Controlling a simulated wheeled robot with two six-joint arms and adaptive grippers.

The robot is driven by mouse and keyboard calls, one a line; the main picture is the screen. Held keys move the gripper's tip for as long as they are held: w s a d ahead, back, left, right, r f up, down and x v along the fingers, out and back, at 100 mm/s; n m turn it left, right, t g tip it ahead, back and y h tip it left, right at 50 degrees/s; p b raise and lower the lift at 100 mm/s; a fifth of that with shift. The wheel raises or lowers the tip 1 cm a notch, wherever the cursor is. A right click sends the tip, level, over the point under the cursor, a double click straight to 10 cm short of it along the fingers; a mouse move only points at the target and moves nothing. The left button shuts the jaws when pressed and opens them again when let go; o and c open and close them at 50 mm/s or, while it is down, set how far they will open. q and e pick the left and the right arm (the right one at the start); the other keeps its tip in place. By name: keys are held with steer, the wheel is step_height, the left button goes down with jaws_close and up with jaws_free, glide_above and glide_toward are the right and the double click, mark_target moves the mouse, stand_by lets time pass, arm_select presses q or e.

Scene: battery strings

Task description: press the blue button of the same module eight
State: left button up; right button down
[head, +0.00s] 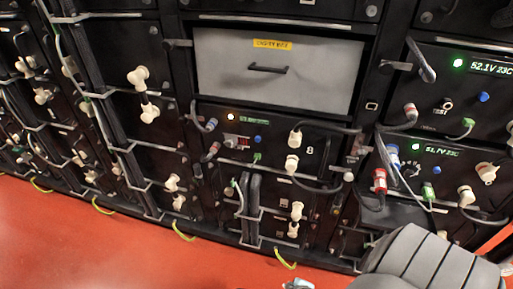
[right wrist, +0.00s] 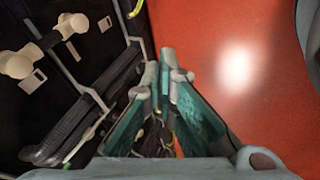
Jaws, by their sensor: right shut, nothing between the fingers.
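Module eight (head: 275,152) is a black unit below the grey drawer in the head view, with a white "8" on its right side. Its blue button (head: 257,139) is a small round knob left of the "8", below a dim green display. Nothing covers the button. My right gripper (right wrist: 166,62) is shut and empty in the right wrist view, in front of the lower rack and over the red floor, apart from the modules. In the head view a grey arm part of mine fills the bottom right. My left gripper is not in view.
Pale connectors (head: 294,138) and dark cables stick out right of the button. A grey drawer (head: 275,70) with a yellow label sits above. Neighbouring modules with lit displays stand at the right, one with another blue button (head: 484,97). The red floor (head: 120,250) is clear.

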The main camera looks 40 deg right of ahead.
mark_target(258, 139)
steer(key=w+d+r+n+t+h+b, duration=0.1)
steer(key=w+d+r+n+t+b, duration=0.25)
steer(key=w+r, duration=0.45)
steer(key=w+d+r+n+t+h+b, duration=0.1)
steer(key=w+d+r+n+t+b, duration=0.25)
steer(key=w, duration=0.85)
arm_select(q)
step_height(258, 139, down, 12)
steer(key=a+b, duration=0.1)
steer(key=b, duration=0.3)
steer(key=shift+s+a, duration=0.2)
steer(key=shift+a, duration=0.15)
arm_select(e)
steer(key=w+a+r+n+t, duration=0.1)
steer(key=w+r+n+t, duration=0.1)
steer(key=r, duration=0.5)
steer(key=w+a+r+n+t, duration=0.1)
steer(key=w+r+n+t, duration=0.2)
steer(key=r, duration=0.5)
steer(key=w+a+r+n+t, duration=0.2)
steer(key=r+n, duration=0.2)
steer(key=r, duration=0.4)
steer(key=shift+w+r+t+y, duration=0.2)
steer(key=shift+w+t+y, duration=0.1)
steer(key=shift+w, duration=0.05)
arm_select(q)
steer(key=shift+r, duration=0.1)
